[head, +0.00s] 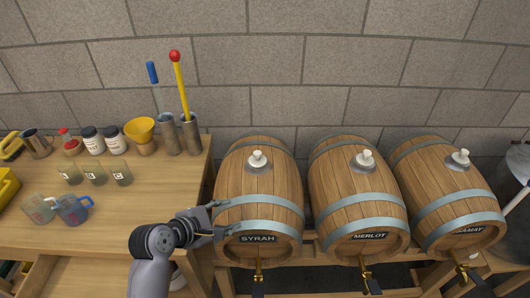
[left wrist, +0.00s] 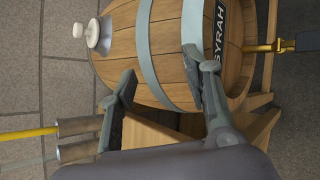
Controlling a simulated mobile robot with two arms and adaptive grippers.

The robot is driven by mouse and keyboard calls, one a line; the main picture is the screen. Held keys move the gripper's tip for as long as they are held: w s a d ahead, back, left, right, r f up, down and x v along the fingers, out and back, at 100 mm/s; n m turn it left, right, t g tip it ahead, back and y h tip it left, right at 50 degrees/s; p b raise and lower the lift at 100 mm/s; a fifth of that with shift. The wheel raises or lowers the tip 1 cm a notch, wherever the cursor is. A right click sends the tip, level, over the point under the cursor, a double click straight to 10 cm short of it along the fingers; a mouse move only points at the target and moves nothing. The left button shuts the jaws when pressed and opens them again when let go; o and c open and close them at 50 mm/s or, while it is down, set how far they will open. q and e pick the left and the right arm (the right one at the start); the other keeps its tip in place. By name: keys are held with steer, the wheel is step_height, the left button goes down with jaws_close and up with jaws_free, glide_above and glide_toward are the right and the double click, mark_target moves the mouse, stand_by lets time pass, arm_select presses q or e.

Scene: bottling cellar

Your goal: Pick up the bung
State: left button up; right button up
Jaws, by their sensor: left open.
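Three white bungs sit in the tops of three barrels: one on the Syrah barrel (head: 257,159), one on the Merlot barrel (head: 366,158), one on the right barrel (head: 461,157). The Syrah bung also shows in the left wrist view (left wrist: 93,33), at the upper left on its grey fitting. My left gripper (head: 222,218) is open and empty, at the left side of the Syrah barrel, lower than its bung and apart from it. In the left wrist view its two fingers (left wrist: 160,85) spread in front of the barrel's side. My right gripper is not in view.
A wooden bench (head: 120,215) at the left holds glasses, jugs, jars, a yellow funnel (head: 140,130) and tall metal cylinders (head: 190,135) with a red-topped yellow rod. The barrels stand on a wooden rack, taps in front. A stone wall is behind. Space above the barrels is clear.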

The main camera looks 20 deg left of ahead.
arm_select(q)
steer(key=w+a+r+n+t, duration=0.3)
steer(key=w+r+n, duration=0.35)
steer(key=n, duration=0.35)
steer(key=p, duration=0.1)
glide_toward(256, 154)
steer(key=shift+t+h, duration=0.3)
steer(key=x, duration=0.2)
steer(key=f+x, duration=0.1)
steer(key=x, duration=0.1)
steer(key=shift+w+d+f, duration=0.1)
steer(key=shift+w, duration=0.1)
steer(key=p+x, duration=0.1)
steer(key=x, duration=0.4)
steer(key=shift+w, duration=0.6)
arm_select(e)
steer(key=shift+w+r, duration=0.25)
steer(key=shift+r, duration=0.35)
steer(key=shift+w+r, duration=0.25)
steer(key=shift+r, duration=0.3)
arm_select(q)
steer(key=shift+s, duration=0.1)
jaws_close()
